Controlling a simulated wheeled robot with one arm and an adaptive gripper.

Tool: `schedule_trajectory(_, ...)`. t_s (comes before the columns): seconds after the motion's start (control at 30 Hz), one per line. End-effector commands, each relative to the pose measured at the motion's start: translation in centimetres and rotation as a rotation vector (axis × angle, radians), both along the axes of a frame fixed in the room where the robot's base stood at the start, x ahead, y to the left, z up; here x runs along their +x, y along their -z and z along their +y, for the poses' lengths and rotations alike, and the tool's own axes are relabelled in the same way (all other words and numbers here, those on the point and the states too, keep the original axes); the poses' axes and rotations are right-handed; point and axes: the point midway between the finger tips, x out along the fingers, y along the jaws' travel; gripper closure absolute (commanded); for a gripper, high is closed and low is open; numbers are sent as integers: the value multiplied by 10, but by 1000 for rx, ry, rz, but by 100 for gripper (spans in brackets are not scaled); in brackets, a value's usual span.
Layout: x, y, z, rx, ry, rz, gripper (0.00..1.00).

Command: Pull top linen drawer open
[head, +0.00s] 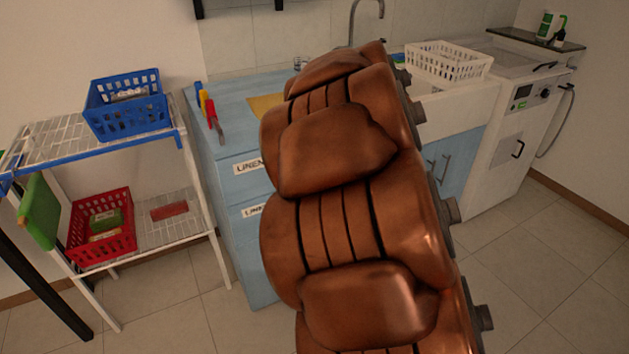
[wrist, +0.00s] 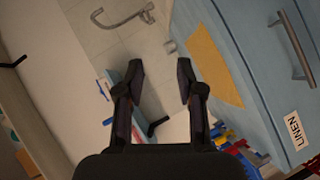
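The top linen drawer (head: 247,180) is on the light blue cabinet, with a white label reading LINEN. A second labelled drawer (head: 250,230) is below it. Both fronts look flush with the cabinet, though my copper-coloured arm hides their right parts. In the wrist view a blue drawer front (wrist: 268,60) with a LINEN label and a grey metal bar handle (wrist: 292,45) is at the right. My gripper (wrist: 160,80) is open and empty, its fingers apart. The handle is to the right of the fingers, not between them. My gripper is hidden in the head view.
A yellow sheet (wrist: 213,65) and coloured utensils (head: 210,112) lie on the countertop. A wire shelf (head: 150,215) with blue (head: 126,105) and red (head: 101,226) baskets stands left. A white basket (head: 447,61) is by the sink. Floor is clear at right.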

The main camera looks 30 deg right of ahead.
Motion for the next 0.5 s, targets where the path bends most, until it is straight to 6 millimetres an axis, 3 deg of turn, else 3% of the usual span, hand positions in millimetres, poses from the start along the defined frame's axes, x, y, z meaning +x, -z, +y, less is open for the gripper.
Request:
schedule_trajectory(0.03, 9, 19, -10, -49, -42, 5, 63)
schedule_trajectory(0.23, 52, 57, -19, -234, -291, 14, 63)
schedule_trajectory(0.5, 77, 153, -1, -356, -678, 24, 63)
